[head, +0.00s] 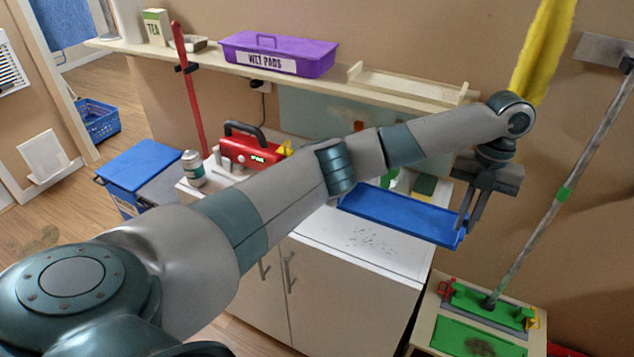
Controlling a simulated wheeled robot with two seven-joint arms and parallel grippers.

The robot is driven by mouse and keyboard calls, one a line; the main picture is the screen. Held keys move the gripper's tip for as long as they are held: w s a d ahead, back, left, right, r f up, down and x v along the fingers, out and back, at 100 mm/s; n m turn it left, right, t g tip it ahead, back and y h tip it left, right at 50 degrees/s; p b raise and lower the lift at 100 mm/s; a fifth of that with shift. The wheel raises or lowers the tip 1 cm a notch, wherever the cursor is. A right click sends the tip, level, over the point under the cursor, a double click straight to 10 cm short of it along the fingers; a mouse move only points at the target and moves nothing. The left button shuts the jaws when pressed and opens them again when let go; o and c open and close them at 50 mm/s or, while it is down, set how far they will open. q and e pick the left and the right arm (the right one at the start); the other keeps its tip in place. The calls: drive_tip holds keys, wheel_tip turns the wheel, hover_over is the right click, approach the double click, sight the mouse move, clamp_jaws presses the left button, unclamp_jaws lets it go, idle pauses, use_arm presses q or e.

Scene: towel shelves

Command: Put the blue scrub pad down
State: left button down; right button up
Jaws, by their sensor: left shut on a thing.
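My left gripper (468,226) points down at the right end of the blue tray (395,212), at the back right of the white counter. Its fingers are shut on a small blue thing, taken as the blue scrub pad. The pad hardly stands out from the blue tray end behind it, and I cannot tell whether it touches the tray. Green pads (425,184) show behind the tray, partly hidden by my arm. My right gripper is not in view.
The white counter (365,245) has dark crumbs but is clear in front of the tray. A red machine (250,148) and a can (193,168) stand at its left. A purple "WET PADS" box (278,54) sits on the shelf above. A mop (560,195) leans at the right.

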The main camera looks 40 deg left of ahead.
sight(410, 218)
use_arm(q)
drive_tip(key=shift+a, duration=0.1)
drive_tip(key=s+a+f+p, duration=0.1)
drive_tip(key=a+f, duration=0.1)
drive_tip(key=a, duration=0.1)
drive_tip(key=s+a+f+p, duration=0.1)
drive_tip(key=a+f+p, duration=0.1)
drive_tip(key=a, duration=0.2)
drive_tip(key=s+a+f+p, duration=0.2)
drive_tip(key=a, duration=0.1)
drive_tip(key=shift+a+f, duration=0.35)
drive_tip(key=shift+f, duration=0.2)
drive_tip(key=shift+f, duration=0.3)
wheel_tip(410, 218, down, 3)
drive_tip(key=shift+r+p, duration=0.1)
drive_tip(key=shift+p, duration=0.8)
drive_tip(key=shift+f, duration=0.4)
